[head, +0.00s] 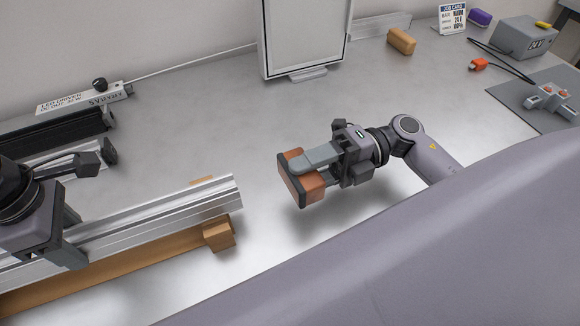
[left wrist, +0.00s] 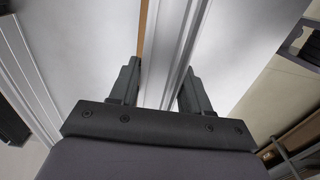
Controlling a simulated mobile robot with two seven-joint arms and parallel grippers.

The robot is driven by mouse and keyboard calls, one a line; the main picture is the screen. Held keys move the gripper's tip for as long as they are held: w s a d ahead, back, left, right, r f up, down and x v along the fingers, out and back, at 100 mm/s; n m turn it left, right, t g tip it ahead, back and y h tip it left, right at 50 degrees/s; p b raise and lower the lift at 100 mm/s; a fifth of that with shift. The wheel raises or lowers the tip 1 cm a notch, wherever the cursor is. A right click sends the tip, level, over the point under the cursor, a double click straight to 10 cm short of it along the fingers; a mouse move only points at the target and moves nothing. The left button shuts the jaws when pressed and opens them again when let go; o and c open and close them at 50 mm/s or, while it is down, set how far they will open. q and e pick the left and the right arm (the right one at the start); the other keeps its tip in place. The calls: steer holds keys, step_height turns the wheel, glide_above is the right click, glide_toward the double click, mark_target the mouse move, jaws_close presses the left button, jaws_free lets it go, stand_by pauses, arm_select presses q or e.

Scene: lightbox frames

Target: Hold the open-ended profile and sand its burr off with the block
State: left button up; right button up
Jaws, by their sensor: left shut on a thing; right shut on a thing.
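The open-ended profile (head: 165,216) is a long silver aluminium bar lying along a wooden support at the lower left of the head view. Its open end points right; a burr is too small to make out. My left gripper (head: 75,243) is shut on the profile, which also runs between the fingers in the left wrist view (left wrist: 172,60). The sanding block (head: 303,181) is reddish brown with a dark face. My right gripper (head: 318,160) is shut on the block and holds it above the bench, to the right of the profile's end and apart from it.
A wooden rest (head: 219,234) stands under the profile's end. A framed panel (head: 305,38) stands at the back. An LED driver (head: 80,98) and dark profiles lie at the left. A tan block (head: 401,41) and a power supply (head: 525,38) are at the back right. The middle bench is clear.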

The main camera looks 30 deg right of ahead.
mark_target(288, 183)
steer(key=shift+d+f, duration=0.1)
steer(key=shift+d, duration=0.1)
steer(key=shift+t, duration=0.3)
steer(key=shift+w+a, duration=0.15)
steer(key=shift+a, duration=2.8)
steer(key=shift+a, duration=1)
steer(key=shift+w, duration=0.1)
steer(key=shift+w+d, duration=0.15)
steer(key=shift+w, duration=2.7)
steer(key=shift+s, duration=1.5)
steer(key=shift+s+a, duration=0.2)
steer(key=shift+s, duration=1.25)
